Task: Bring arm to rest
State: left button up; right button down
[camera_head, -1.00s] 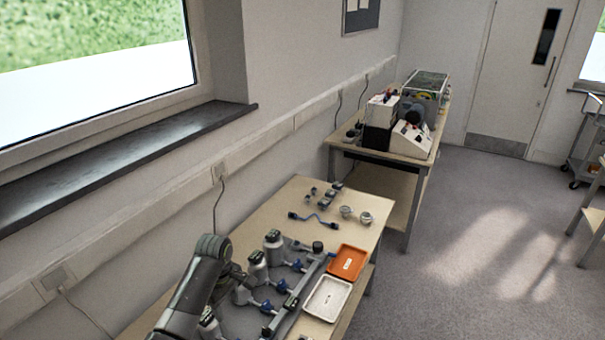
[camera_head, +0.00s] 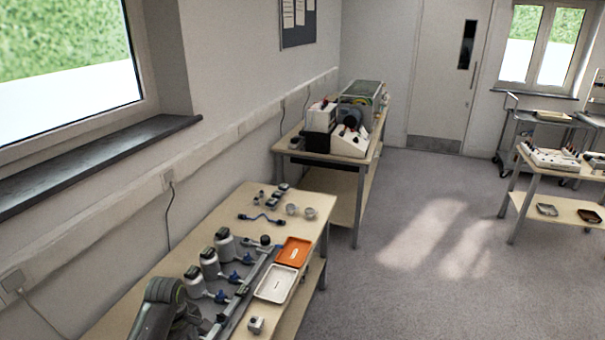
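Part of my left arm (camera_head: 160,308), dark grey, shows at the bottom left of the head view, over the near end of the wooden table. Its gripper cannot be made out. My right arm and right gripper are not in the picture. On the table (camera_head: 318,232) stand several white bottle-like cylinders (camera_head: 225,246) with dark tops and blue fittings, set along a grey rail. An orange tray (camera_head: 293,251) and a white tray (camera_head: 276,284) lie to the right of the rail. A small grey cube-like part (camera_head: 256,325) lies at the near edge.
A cart with equipment (camera_head: 548,158) is at the right. The grey floor (camera_head: 400,280) between is clear.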

pick_arm(q)
jog(key=s+a+f+m+t, duration=0.1)
jog(key=s+f+m+t, duration=0.15)
jog(key=s+m, duration=0.95)
jog(key=s+a+r+y, duration=0.1)
jog(key=s+r, duration=0.2)
jog(key=s, duration=0.7)
jog(key=s+r+y, duration=0.1)
jog(key=s+r, duration=0.3)
jog(key=s, duration=0.5)
notch_tip(320, 180, down, 30)
jog(key=a+b, duration=0.2)
jog(key=b, duration=0.4)
jog(key=s+d+f+g+b, duration=0.1)
jog(key=s+f+b, duration=0.1)
jog(key=s+f, duration=0.5)
jog(key=s+f+h+b, duration=0.1)
jog(key=s+f+b, duration=0.1)
jog(key=s+f, duration=0.6)
notch_tip(320, 180, down, 7)
jog(key=shift+s+d+r+m+g+b, duration=0.15)
jog(key=shift+s+d+m+g+b, duration=0.05)
jog(key=shift+d+m+g+b, duration=0.15)
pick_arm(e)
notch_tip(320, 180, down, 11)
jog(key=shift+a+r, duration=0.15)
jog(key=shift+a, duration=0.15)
